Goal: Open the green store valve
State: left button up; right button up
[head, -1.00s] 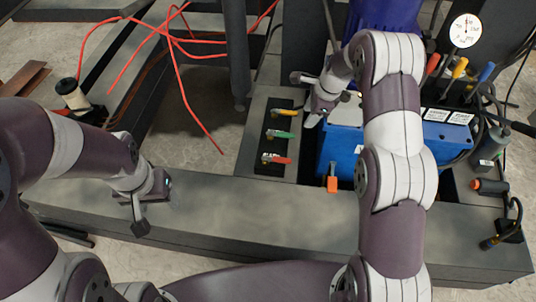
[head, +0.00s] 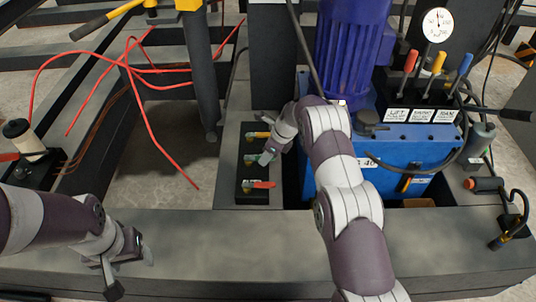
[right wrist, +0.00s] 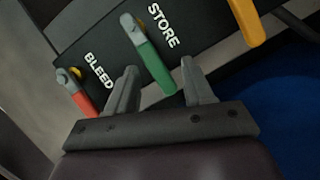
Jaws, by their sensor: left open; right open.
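The green store valve handle (right wrist: 150,62) shows in the right wrist view beside the white word STORE. My right gripper (right wrist: 160,88) is open, with one finger on each side of the green handle's free end. I cannot tell whether either finger touches it. In the head view my right gripper (head: 268,155) is over the black valve panel (head: 243,172) and mostly hides the green handle. The red handle (right wrist: 77,95) marked BLEED is left of the fingers, and a yellow handle (right wrist: 246,20) is to the right. My left gripper (head: 130,272) is open and empty over the front beam's left end.
A blue power unit (head: 395,150) with a purple motor (head: 352,50) stands right of the panel. A loose red cable (head: 150,125) lies at the left. The front beam (head: 220,240) is mostly clear.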

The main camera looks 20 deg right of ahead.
grip_shut()
jog(key=shift+w+n, duration=0.25)
jog(key=shift+n, duration=0.15)
jog(key=shift+w+d+r+n+y+b, duration=0.1)
jog(key=shift+w+d+n+y+b, duration=0.1)
jog(key=shift+n+y+b, duration=0.15)
jog(key=shift+c, duration=2)
grip_release()
jog(key=o, duration=0.4)
jog(key=shift+a, duration=0.1)
jog(key=shift+g, duration=0.3)
